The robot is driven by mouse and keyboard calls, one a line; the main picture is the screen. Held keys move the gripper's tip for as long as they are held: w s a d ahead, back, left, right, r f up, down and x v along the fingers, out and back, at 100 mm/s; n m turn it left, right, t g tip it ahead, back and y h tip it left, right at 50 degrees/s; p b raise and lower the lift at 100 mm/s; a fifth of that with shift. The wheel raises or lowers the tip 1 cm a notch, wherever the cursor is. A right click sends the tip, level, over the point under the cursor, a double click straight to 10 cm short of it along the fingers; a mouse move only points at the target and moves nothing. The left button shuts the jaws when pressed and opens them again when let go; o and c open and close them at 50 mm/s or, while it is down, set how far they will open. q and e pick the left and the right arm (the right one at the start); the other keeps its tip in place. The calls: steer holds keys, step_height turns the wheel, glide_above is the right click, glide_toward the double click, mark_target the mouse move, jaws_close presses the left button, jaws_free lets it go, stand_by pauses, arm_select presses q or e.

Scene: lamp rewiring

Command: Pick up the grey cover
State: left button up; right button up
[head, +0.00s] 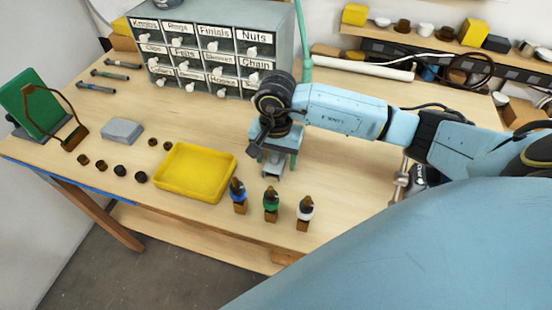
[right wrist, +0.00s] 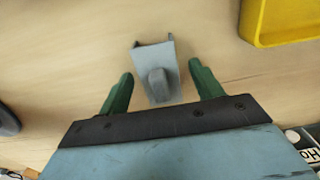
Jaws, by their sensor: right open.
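The grey cover (right wrist: 155,75) lies on the wooden table. In the right wrist view my right gripper (right wrist: 161,72) is open, with one green finger on each side of the cover and a gap on both sides. How high the fingertips are above the table is hard to tell. My left gripper is not in view.
A yellow tray (head: 161,186) lies left of the gripper. A labelled drawer cabinet (head: 197,68) is behind. A grey block (head: 121,131) and several small knobs lie left.

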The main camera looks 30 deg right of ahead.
steer(key=c, duration=1.1)
